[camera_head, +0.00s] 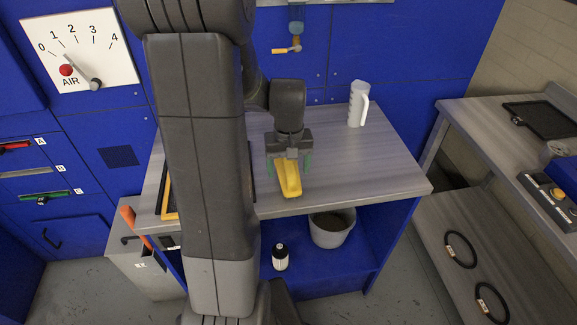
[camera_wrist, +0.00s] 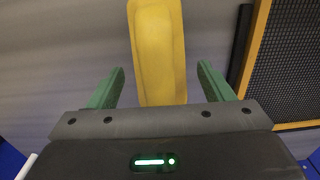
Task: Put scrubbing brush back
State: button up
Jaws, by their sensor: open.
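A yellow block-shaped thing, which looks like the scrubbing brush (camera_head: 288,181), is on the grey tabletop (camera_head: 370,170) near its front edge. Its bristles do not show. In the wrist view the brush (camera_wrist: 158,45) runs lengthwise from the top edge down between my fingers. My gripper (camera_head: 290,164) is open above the brush, pointing down. Its green fingers stand on either side of the brush, with a gap on each side in the wrist view (camera_wrist: 160,68). I cannot tell how far down the fingers reach beside it.
A white jug (camera_head: 356,104) stands at the back of the table. A framed black mesh screen (camera_wrist: 297,60) lies beside the brush. The table's right part is clear.

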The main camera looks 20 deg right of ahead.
notch_tip(320, 180, up, 12)
dwell(0.4)
